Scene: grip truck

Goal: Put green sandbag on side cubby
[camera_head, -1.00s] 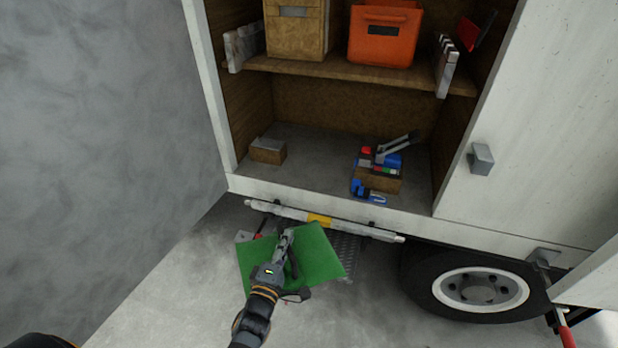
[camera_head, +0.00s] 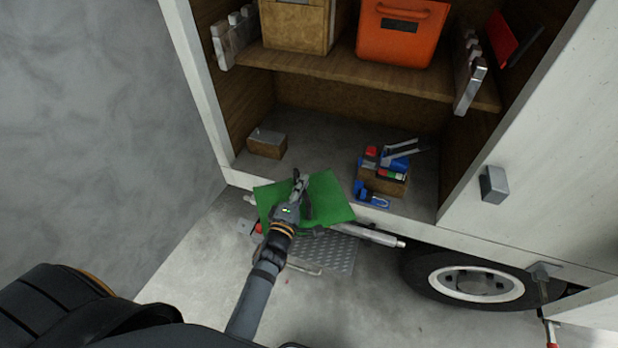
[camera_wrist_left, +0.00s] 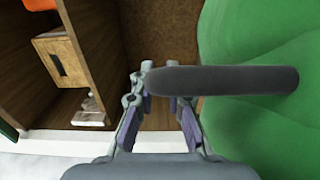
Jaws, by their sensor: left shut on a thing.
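The green sandbag (camera_head: 334,196) hangs from my left gripper (camera_head: 300,184) at the front lip of the side cubby. In the left wrist view the green sandbag (camera_wrist_left: 262,50) fills the right side, and its dark strap handle (camera_wrist_left: 220,80) runs across the fingers. My left gripper (camera_wrist_left: 160,82) is shut on this handle. The side cubby's lower floor (camera_head: 325,150) lies just beyond the bag. In the head view the bag overlaps the cubby's front edge; I cannot tell whether it touches it. My right gripper is not in view.
A small wooden box (camera_head: 266,144) sits at the cubby floor's left, and a box of blue and red tools (camera_head: 392,170) at its right. Between them the floor is clear. Above is a wooden shelf (camera_head: 345,74) with an orange bin (camera_head: 400,32) and a wooden crate (camera_head: 296,22).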

